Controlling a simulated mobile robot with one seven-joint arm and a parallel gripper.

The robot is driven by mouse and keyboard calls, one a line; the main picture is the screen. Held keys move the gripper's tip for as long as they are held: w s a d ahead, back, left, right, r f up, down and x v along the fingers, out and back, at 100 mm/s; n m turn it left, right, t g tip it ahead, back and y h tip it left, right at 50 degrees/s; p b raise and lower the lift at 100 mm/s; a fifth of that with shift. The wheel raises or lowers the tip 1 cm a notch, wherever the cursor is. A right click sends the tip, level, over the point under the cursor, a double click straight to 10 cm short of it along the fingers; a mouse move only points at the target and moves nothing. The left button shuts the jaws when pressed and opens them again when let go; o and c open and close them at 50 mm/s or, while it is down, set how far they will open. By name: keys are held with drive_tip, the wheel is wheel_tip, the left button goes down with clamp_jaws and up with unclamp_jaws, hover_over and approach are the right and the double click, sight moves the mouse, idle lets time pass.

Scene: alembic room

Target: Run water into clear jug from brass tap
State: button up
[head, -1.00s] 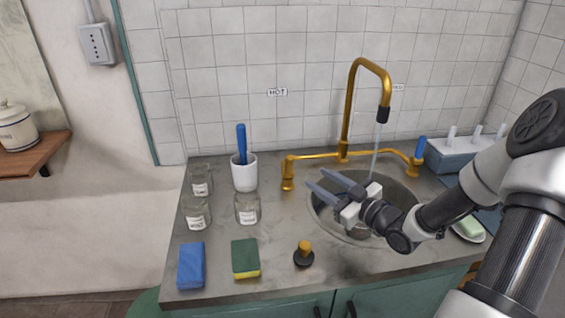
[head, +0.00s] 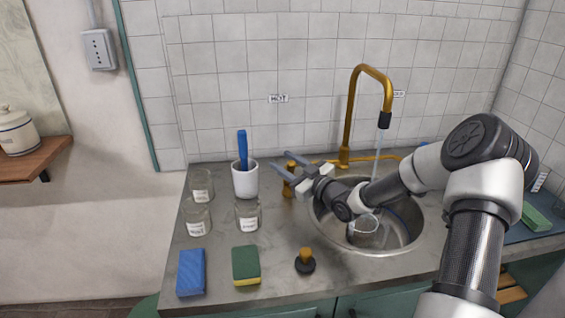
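The brass tap (head: 350,110) arches over the round metal sink (head: 408,235), and a thin stream of water (head: 380,143) falls from its dark spout tip. The stream's lower part passes behind my arm. A clear jug (head: 366,227) stands in the sink below; its upper part is hidden by my arm, and I cannot tell its water level. A blue tap handle (head: 424,145) shows partly behind my arm. My gripper (head: 281,161) is open and empty, its fingers apart, close to the left brass valve post (head: 288,183); I cannot tell whether they touch.
A white cup (head: 245,180) with a blue-handled item and several labelled glass jars (head: 197,218) stand left of my gripper. A blue sponge (head: 191,272), a green-yellow sponge (head: 246,266) and a black-brass stopper (head: 305,262) lie along the front. The wall (head: 230,110) is close behind.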

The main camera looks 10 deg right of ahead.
drive_tip(key=shift+w+a, duration=0.3)
drive_tip(key=shift+w, duration=0.15)
clamp_jaws()
drive_tip(key=w+m+g+p, duration=0.1)
drive_tip(key=g+p, duration=0.1)
drive_tip(key=p, duration=0.2)
drive_tip(key=w+m+g+h+p, duration=0.1)
drive_tip(key=w+g+p, duration=0.1)
drive_tip(key=p, duration=0.3)
drive_tip(key=shift+f+h, duration=0.3)
drive_tip(key=shift+f, duration=0.05)
